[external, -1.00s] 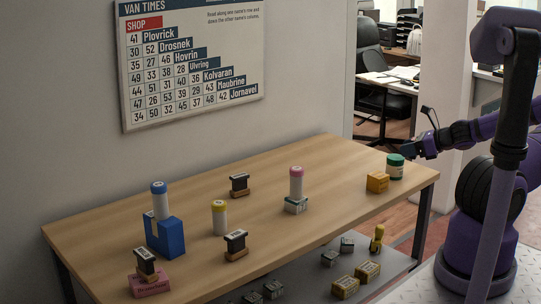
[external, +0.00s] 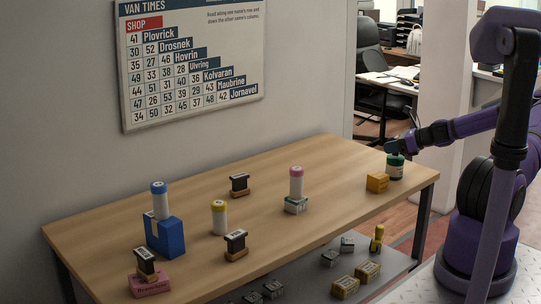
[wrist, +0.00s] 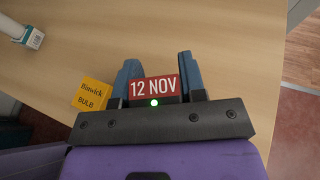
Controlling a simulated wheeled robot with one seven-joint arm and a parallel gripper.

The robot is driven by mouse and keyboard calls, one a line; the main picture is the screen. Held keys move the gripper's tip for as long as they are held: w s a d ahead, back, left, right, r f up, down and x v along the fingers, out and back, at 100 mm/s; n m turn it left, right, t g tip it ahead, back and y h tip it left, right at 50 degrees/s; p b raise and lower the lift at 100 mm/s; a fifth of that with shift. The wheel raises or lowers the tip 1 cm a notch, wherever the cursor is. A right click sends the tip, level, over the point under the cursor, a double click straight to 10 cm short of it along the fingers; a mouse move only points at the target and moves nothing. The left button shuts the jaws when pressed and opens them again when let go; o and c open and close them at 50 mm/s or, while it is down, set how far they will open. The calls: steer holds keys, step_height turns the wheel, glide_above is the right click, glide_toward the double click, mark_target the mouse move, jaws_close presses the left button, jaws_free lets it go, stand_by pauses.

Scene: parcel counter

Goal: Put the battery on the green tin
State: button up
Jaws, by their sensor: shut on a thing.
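My gripper (external: 391,147) is directly above the green tin (external: 396,171), which stands at the far right end of the table with a green lid and pale label. I take this block to be the battery (wrist: 154,88). The external view barely shows it. Whether it touches the tin's lid I cannot tell. The tin is hidden in the wrist view.
A yellow bulb box (external: 377,182) stands close beside the tin; it also shows in the wrist view (wrist: 91,94). A pink-capped cylinder (external: 296,183) stands on a small grey box. Blue-capped and yellow-capped cylinders and several black blocks stand further left.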

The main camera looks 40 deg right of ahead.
steer(key=shift+f, duration=0.35)
steer(key=shift+f, duration=0.1)
steer(key=o, duration=1)
steer(key=shift+c, duration=0.2)
